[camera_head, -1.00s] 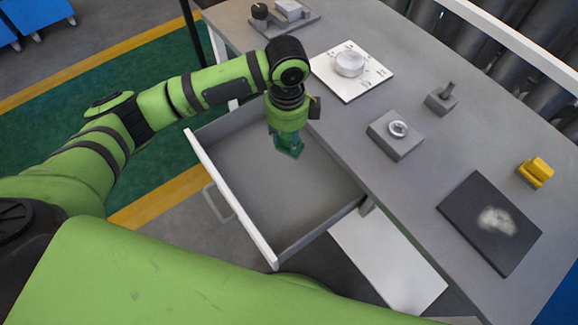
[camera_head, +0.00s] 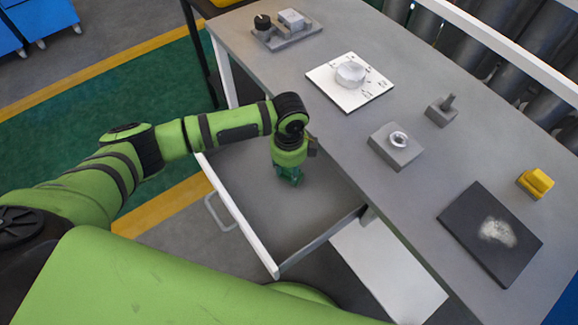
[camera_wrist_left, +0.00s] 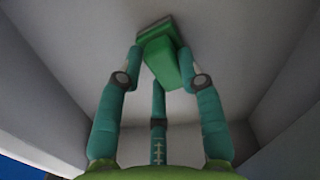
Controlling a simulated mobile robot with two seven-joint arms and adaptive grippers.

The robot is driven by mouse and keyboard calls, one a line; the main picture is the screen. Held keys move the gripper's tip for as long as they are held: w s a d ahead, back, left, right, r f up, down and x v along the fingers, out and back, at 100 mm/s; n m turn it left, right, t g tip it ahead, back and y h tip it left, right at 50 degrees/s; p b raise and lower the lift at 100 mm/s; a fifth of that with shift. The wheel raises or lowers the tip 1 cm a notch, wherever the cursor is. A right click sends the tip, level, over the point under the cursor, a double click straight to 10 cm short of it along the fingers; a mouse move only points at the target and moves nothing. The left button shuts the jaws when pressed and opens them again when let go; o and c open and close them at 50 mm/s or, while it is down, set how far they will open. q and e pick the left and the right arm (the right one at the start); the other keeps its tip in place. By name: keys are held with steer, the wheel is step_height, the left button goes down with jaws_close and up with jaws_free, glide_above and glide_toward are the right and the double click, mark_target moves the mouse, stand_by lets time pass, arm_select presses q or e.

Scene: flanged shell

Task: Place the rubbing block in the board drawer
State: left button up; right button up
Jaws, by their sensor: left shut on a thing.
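The rubbing block is green with a grey base, seen in the left wrist view (camera_wrist_left: 168,62). My left gripper's teal fingers (camera_wrist_left: 160,65) are shut on it there. In the head view, my left gripper (camera_head: 289,178) reaches down inside the open board drawer (camera_head: 310,220), near the table side. The block is mostly hidden by the fingers in the head view. The grey drawer walls surround it in the wrist view. I cannot tell if its base touches the drawer floor. My right gripper is not in view.
On the grey tabletop lie a white plate with a round knob (camera_head: 350,80), a grey block with a ring (camera_head: 396,145), a small grey block with a peg (camera_head: 441,109), a yellow block (camera_head: 535,183) and a dark board with a pale smudge (camera_head: 470,225). The drawer's front half is clear.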

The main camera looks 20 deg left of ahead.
mark_target(289, 170)
arm_select(q)
steer(key=o, duration=1.2)
steer(key=shift+f, duration=0.15)
step_height(289, 170, up, 12)
steer(key=shift+r+b, duration=0.2)
steer(key=shift+b, duration=0.2)
